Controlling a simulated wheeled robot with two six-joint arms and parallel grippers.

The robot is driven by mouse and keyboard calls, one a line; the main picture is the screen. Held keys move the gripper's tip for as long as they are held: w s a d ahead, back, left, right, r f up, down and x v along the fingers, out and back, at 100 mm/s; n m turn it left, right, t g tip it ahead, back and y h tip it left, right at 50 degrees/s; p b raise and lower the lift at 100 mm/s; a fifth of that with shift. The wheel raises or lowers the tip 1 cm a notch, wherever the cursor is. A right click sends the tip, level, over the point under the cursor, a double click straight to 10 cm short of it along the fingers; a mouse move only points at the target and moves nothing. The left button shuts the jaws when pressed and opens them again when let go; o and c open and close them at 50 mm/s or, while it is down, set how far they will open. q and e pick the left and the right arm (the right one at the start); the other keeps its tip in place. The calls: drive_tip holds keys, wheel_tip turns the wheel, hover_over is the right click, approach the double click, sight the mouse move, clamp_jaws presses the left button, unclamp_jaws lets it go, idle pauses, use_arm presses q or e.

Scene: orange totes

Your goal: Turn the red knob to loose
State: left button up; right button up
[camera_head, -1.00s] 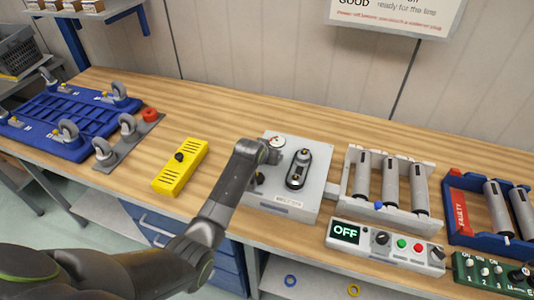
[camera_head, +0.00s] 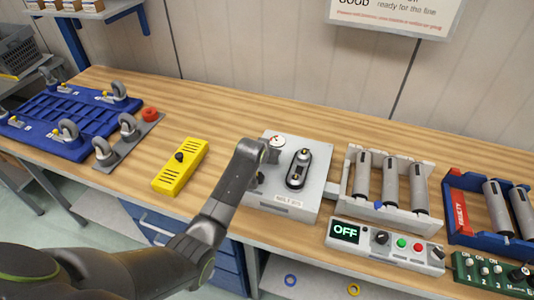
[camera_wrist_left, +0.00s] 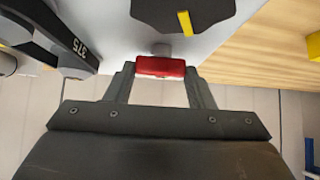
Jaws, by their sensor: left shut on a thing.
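The red knob (camera_wrist_left: 160,67) sits on a short grey stem on the face of a light grey box and shows in the left wrist view. My left gripper (camera_wrist_left: 160,80) has its two fingers closed on either side of the knob. In the head view my wrist is at the left part of the grey box (camera_head: 310,203), and it hides the red knob and the fingertips. A black dial (camera_wrist_left: 183,14) with a yellow mark is beyond the knob in the wrist view. My right gripper does not show.
The box top carries a round white gauge (camera_head: 277,142) and a dark oval fitting (camera_head: 299,168). A yellow block (camera_head: 181,166) lies to the left. A roller rack (camera_head: 390,190) and an OFF control panel (camera_head: 384,248) stand to the right.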

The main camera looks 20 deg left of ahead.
use_arm(q)
drive_tip(key=shift+d+n+y, duration=0.1)
drive_tip(key=shift+n+y, duration=0.5)
drive_tip(key=shift+n, duration=0.1)
drive_tip(key=shift+d+f+n+y, duration=0.1)
drive_tip(key=shift+d+n+y, duration=0.05)
drive_tip(key=shift+n+y, duration=0.45)
drive_tip(key=n+g+y+b, duration=0.1)
drive_tip(key=n+b, duration=0.1)
drive_tip(key=n, duration=0.1)
drive_tip(key=shift+w+f+y, duration=0.1)
drive_tip(key=shift+y, duration=0.3)
drive_tip(key=n+g+y+b, duration=0.1)
drive_tip(key=n+g+b, duration=0.1)
drive_tip(key=b, duration=0.4)
drive_tip(key=n+g+y+b, duration=0.2)
drive_tip(key=n+b, duration=0.3)
drive_tip(key=b, duration=0.1)
drive_tip(key=w+n+g+y+b, duration=0.1)
drive_tip(key=n+g+y+b, duration=0.1)
drive_tip(key=b, duration=0.4)
drive_tip(key=shift+d+n+g, duration=0.3)
drive_tip(key=shift+n+g, duration=0.2)
drive_tip(key=shift+n, duration=0.6)
drive_tip(key=shift+n+g+b, duration=0.4)
drive_tip(key=shift+n+b, duration=0.2)
drive_tip(key=shift+b, duration=0.6)
drive_tip(key=shift+s, duration=0.1)
